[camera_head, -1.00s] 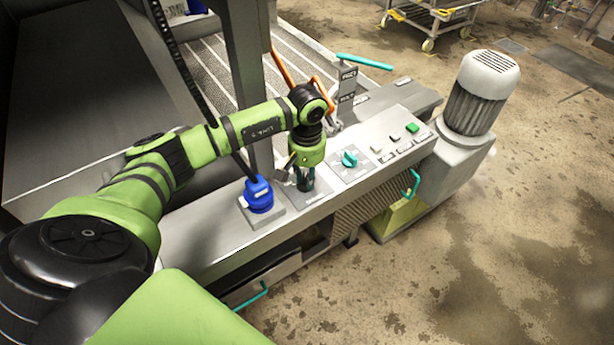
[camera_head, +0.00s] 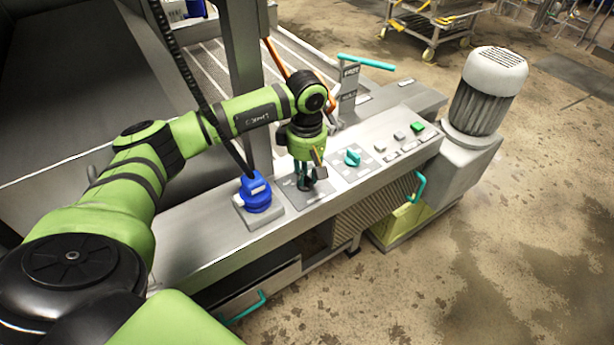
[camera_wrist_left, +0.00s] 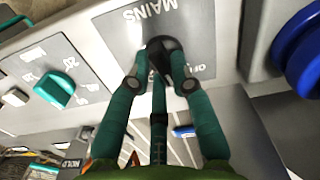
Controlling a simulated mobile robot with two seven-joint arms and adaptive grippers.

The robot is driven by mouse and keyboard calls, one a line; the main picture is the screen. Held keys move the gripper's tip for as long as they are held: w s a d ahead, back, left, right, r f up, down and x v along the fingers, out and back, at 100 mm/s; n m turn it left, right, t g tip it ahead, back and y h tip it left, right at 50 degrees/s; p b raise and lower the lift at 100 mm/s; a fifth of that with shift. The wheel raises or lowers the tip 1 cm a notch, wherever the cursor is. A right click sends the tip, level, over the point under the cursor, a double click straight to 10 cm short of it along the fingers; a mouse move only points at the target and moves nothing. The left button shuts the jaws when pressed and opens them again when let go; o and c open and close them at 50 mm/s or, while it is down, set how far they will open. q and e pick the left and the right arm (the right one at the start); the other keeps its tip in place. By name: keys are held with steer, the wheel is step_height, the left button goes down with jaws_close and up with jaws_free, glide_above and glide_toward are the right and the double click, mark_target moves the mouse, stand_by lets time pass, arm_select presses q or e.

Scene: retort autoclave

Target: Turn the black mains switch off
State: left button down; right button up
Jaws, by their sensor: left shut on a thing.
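The black mains switch (camera_wrist_left: 160,46) sits on a grey plate marked MAINS (camera_wrist_left: 118,22) in the left wrist view. My left gripper (camera_wrist_left: 162,78) points down at it, with its teal fingers closed around the black knob. In the head view, my left gripper (camera_head: 303,180) stands over the mains plate (camera_head: 291,196) on the console, and the knob is largely hidden by the fingers. Part of the plate's lettering is covered in the wrist view. My right gripper is not in view.
A blue plug-like unit (camera_head: 256,196) stands just left of the mains plate. A teal rotary knob (camera_head: 353,157) is just right of it, then a green button (camera_head: 417,127). A grey motor (camera_head: 484,95) stands at the console's right end. An upright post (camera_head: 245,70) rises behind.

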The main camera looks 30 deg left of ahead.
mark_target(306, 176)
arm_select(q)
steer(key=n+b, duration=0.1)
steer(key=n, duration=0.2)
steer(key=shift+a+f+n, duration=0.1)
steer(key=shift+n, duration=0.2)
steer(key=shift+n+b, duration=0.35)
steer(key=shift+n, duration=1.25)
steer(key=shift+a, duration=0.1)
steer(key=c, duration=1.1)
jaws_free()
step_height(306, 176, up, 12)
